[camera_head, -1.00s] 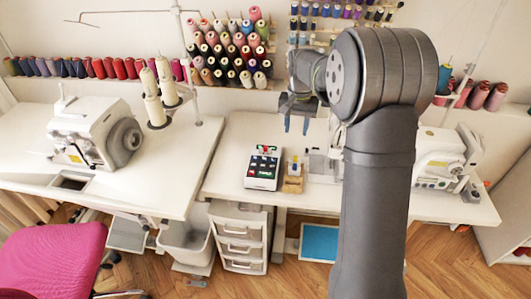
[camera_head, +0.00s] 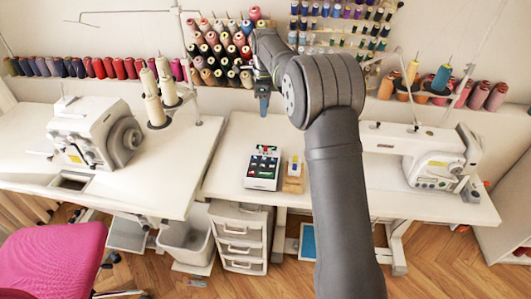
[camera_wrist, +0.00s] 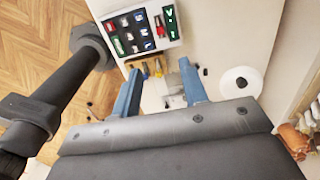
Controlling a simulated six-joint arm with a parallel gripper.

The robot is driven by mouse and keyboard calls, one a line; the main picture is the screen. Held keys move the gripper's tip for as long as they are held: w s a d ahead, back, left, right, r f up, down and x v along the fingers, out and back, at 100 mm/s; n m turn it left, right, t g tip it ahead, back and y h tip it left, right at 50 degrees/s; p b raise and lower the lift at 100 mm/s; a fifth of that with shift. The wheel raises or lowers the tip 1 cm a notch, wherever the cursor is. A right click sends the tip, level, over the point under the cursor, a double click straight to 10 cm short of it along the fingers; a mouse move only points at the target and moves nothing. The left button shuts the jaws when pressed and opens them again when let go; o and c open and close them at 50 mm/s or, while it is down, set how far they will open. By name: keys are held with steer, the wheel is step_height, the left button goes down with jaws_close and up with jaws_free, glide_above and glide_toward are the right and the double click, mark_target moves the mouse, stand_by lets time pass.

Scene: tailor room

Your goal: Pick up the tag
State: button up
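A white tray (camera_head: 261,184) with dark compartments lies on the right-hand sewing table, and it also shows at the top of the wrist view (camera_wrist: 152,51). Its compartments hold several small coloured pieces, among them green and red ones. I cannot tell for sure which piece is the tag. My gripper (camera_head: 263,108) hangs above the table behind the tray in the head view. In the wrist view its two blue fingers (camera_wrist: 159,67) are spread apart with nothing held between them, pointing towards the table just below the tray.
A small wooden holder (camera_head: 293,184) with upright items stands right of the tray. A white sewing machine (camera_head: 433,158) stands further right, another machine (camera_head: 90,135) on the left table. Thread spools (camera_head: 225,45) line the wall behind. Table front left of the tray is clear.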

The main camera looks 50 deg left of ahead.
mark_target(266, 146)
step_height(266, 146, down, 17)
steer(key=shift+d+f, duration=0.1)
steer(key=shift+d, duration=0.05)
jaws_close()
stand_by(0.6)
